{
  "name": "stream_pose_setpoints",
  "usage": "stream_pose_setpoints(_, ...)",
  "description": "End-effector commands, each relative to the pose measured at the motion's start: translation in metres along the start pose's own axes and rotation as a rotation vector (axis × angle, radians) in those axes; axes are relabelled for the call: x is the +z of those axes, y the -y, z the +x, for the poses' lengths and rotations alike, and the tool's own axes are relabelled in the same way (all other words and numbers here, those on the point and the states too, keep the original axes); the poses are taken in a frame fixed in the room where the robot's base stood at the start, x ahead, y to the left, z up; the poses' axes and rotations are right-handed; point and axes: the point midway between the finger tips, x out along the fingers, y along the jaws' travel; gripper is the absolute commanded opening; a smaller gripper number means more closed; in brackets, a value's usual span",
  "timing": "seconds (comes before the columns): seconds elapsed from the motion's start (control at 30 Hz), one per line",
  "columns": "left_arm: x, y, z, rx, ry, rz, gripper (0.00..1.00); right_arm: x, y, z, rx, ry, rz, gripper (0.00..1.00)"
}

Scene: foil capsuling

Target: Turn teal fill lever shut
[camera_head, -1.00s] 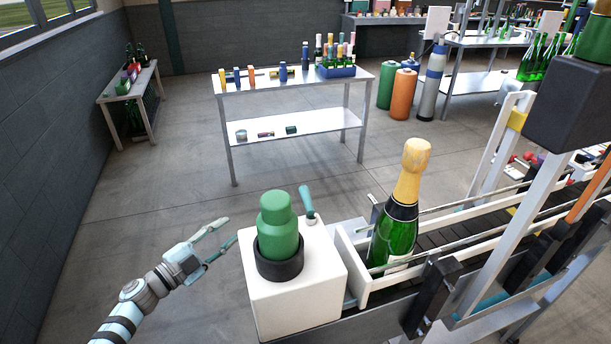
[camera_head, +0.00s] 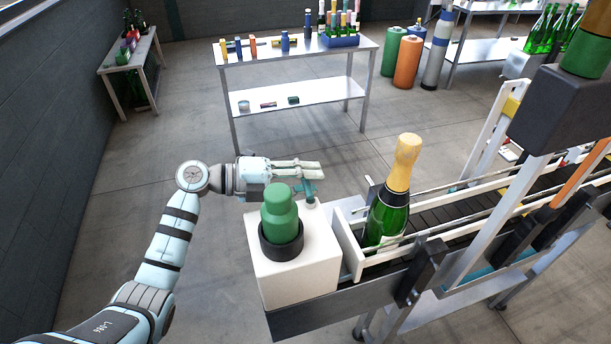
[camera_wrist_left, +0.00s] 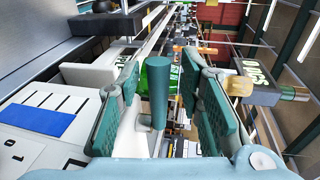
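The teal fill lever (camera_head: 308,188) stands at the back corner of a white box (camera_head: 305,265), partly hidden by my left gripper (camera_head: 316,169). In the left wrist view the lever (camera_wrist_left: 159,92) is a teal cylinder between the two finger pads of my left gripper (camera_wrist_left: 165,100). Gaps show on both sides of it, so the fingers are open around it and not closed on it. A green bottle-shaped piece in a black ring (camera_head: 281,222) sits on the white box, in front of the gripper. My right gripper is not in view.
A green champagne bottle with gold foil (camera_head: 393,195) stands on the conveyor (camera_head: 440,215) right of the box. A steel table (camera_head: 290,57) with bottles stands behind. The floor left of the box is clear apart from my arm.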

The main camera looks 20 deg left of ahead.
Motion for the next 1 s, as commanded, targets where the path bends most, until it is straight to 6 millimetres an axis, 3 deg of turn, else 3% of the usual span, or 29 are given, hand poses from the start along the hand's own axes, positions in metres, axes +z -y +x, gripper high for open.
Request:
stream_pose_setpoints(0.27,-0.0001,-0.0008,0.0024,0.000,0.000,0.000,0.32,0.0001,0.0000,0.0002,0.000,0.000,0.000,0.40)
stream_pose_setpoints(0.47,-0.0001,-0.0008,0.0022,0.000,0.000,0.000,0.00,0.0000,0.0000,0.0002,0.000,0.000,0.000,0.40)
stream_pose_setpoints(1.0,-0.0003,-0.0018,0.0010,0.001,-0.003,0.000,0.00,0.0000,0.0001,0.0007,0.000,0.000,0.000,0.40)
